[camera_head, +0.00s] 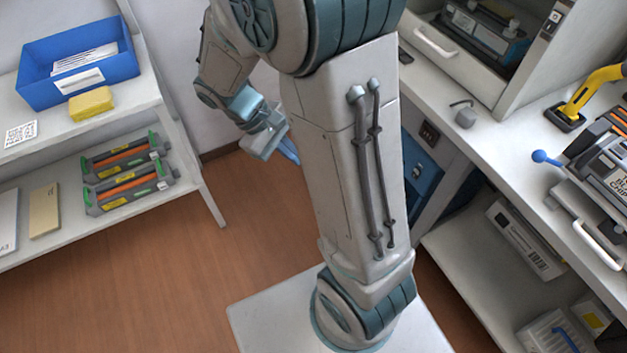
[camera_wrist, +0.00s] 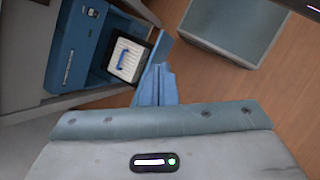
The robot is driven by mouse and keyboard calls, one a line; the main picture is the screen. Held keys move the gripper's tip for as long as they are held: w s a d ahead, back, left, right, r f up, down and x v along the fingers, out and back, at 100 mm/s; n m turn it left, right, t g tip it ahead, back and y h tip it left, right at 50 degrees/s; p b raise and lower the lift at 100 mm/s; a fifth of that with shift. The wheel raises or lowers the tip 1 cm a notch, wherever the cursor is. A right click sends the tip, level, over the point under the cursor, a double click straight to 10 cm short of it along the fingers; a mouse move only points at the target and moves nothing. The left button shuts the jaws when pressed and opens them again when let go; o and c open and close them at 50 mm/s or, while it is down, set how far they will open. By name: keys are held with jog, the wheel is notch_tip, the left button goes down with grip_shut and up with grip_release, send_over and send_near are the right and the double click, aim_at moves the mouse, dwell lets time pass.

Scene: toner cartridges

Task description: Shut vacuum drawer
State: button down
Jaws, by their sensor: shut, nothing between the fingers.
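The blue vacuum unit (camera_wrist: 75,55) sits in a grey cabinet at the left of the wrist view. Its drawer appears pulled out, with a dark interior holding a white filter-like block (camera_wrist: 124,64) with a blue handle. A blue panel (camera_wrist: 161,46), seemingly the drawer front, is at the drawer's right end. My gripper (camera_wrist: 156,72) is shut and empty, its blue fingers close by that panel; I cannot tell whether they touch. In the head view, blue fronts (camera_head: 420,165) show under the right counter, and my gripper (camera_head: 290,152) is left of my arm, which hides the drawer.
A shelf unit (camera_head: 185,160) with a blue bin (camera_head: 80,65) and cartridges (camera_head: 125,160) stands at the left. The right counter (camera_head: 480,110) carries an open-fronted enclosure and equipment. Bare wooden floor (camera_head: 245,190) lies between the two.

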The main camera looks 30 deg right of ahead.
jog(key=w+a+f+n+t+h+b, duration=0.1)
jog(key=w+f+n+h+b, duration=0.25)
jog(key=f, duration=0.85)
jog(key=w+f+n+t+h+b, duration=0.2)
jog(key=f+n+h+b, duration=0.3)
jog(key=f, duration=0.7)
jog(key=w+a+f+n+t+h+b, duration=0.1)
jog(key=w+f+n+h+b, duration=0.25)
jog(key=f, duration=0.85)
jog(key=shift+n, duration=0.4)
jog(key=d, duration=0.4)
jog(key=d+b, duration=0.1)
jog(key=d, duration=0.8)
jog(key=shift+s+d+f, duration=0.15)
jog(key=shift+s+d, duration=0.15)
jog(key=shift+d, duration=0.1)
jog(key=shift+d, duration=0.1)
